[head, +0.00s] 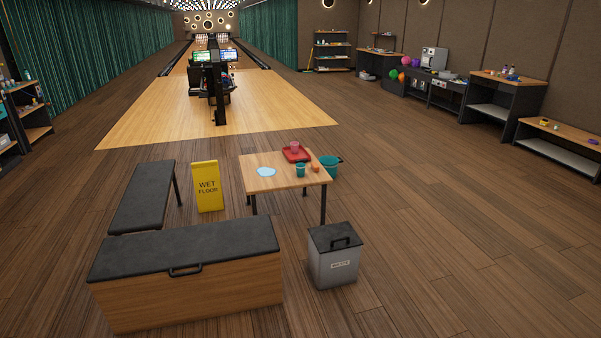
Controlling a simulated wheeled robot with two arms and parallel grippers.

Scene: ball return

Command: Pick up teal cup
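A small teal cup (300,170) stands upright on the wooden table (283,184), near its right front part. A red tray (291,159) with a pink cup (294,146) on it is just behind the teal cup. A small orange thing (315,167) is right of the teal cup. A larger teal bucket (330,167) shows beyond the table's right edge. Neither of my grippers is in view.
A yellow wet floor sign (208,187), a dark bench (144,197), a long wooden chest (188,289) and a grey bin (333,262) surround the table. The floor to the right is clear.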

